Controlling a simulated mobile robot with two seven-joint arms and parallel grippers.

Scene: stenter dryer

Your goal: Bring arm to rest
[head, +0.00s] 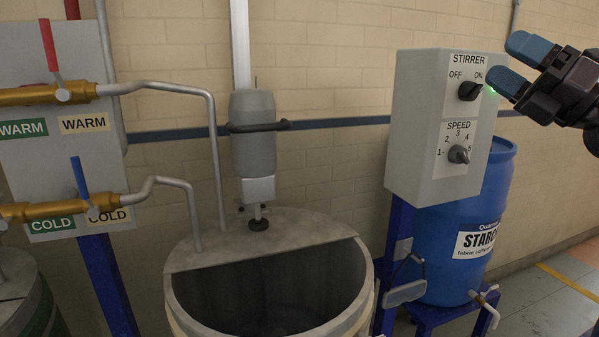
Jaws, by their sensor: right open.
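My right gripper (517,66) is at the upper right of the head view, its two blue-tipped fingers spread apart and empty. It is beside the right edge of the grey stirrer control box (418,120), near the OFF/ON knob (470,91). A green light glows at the box edge close to the lower fingertip; I cannot tell whether they touch. The OFF/ON knob is turned toward ON. The speed knob (458,154) is below it. My left gripper is not in view.
A metal tank (358,285) with a half lid stands in the middle under the stirrer motor (253,132). A blue starch barrel (480,215) stands behind the control box. Warm (50,95) and cold (50,210) brass valves are at left. Floor is free at lower right.

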